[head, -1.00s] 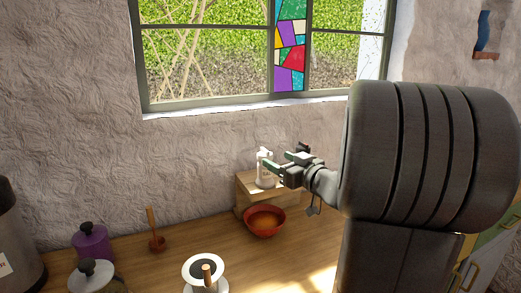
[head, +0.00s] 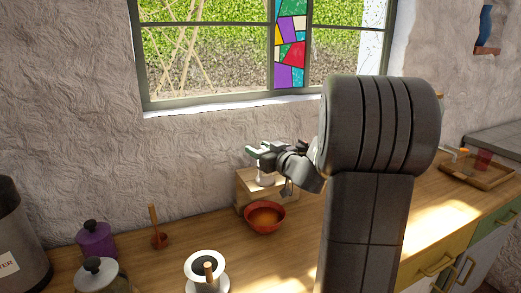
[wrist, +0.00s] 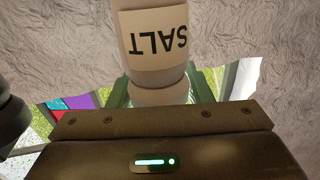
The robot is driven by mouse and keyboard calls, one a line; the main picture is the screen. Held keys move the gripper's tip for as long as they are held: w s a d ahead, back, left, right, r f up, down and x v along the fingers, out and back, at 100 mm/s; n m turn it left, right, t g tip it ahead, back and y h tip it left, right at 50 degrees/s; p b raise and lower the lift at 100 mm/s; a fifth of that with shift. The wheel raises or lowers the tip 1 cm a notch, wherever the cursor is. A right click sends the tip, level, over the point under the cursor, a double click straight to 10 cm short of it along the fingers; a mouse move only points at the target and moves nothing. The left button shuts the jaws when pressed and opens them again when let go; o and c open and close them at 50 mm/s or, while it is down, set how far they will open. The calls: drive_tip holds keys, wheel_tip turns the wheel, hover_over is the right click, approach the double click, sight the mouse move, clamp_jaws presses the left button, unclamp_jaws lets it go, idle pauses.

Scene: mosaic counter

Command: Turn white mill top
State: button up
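The white mill (head: 264,178) stands upright on a small wooden box (head: 243,190) against the wall in the head view. Its upper part is hidden by my gripper (head: 259,149), which is level with the mill top. In the wrist view the mill (wrist: 140,75) appears upside down, with a cream label reading SALT. Its rounded top (wrist: 160,96) lies between the two greenish fingers of my gripper (wrist: 160,102). The fingers look spread, one on each side of the top. Whether either one touches it is hard to see, as the palm housing hides the lower part.
A red-brown bowl (head: 265,217) sits right in front of the box. A wooden tray (head: 485,172) lies far right.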

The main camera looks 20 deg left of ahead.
drive_tip(key=c, duration=0.5)
drive_tip(key=shift+f+b, duration=0.15)
drive_tip(key=shift+b, duration=0.25)
drive_tip(key=b, duration=0.3)
drive_tip(key=shift+a+f+h, duration=0.1)
drive_tip(key=shift+f+h, duration=0.2)
drive_tip(key=shift+f, duration=0.1)
drive_tip(key=b, duration=0.3)
drive_tip(key=shift+f+m+t, duration=0.15)
drive_tip(key=shift+m+t, duration=0.25)
drive_tip(key=shift+b, duration=0.8)
drive_tip(key=m+t+h+b, duration=0.1)
drive_tip(key=b, duration=0.1)
drive_tip(key=shift+w+t+b, duration=0.1)
drive_tip(key=shift+t+b, duration=0.2)
drive_tip(key=shift+b, duration=0.1)
drive_tip(key=shift+d+r+m+t+h+b, duration=0.25)
drive_tip(key=shift+m+t+h+b, duration=0.4)
drive_tip(key=shift+b, duration=0.35)
drive_tip(key=shift+w+h, duration=0.1)
drive_tip(key=shift+h, duration=0.15)
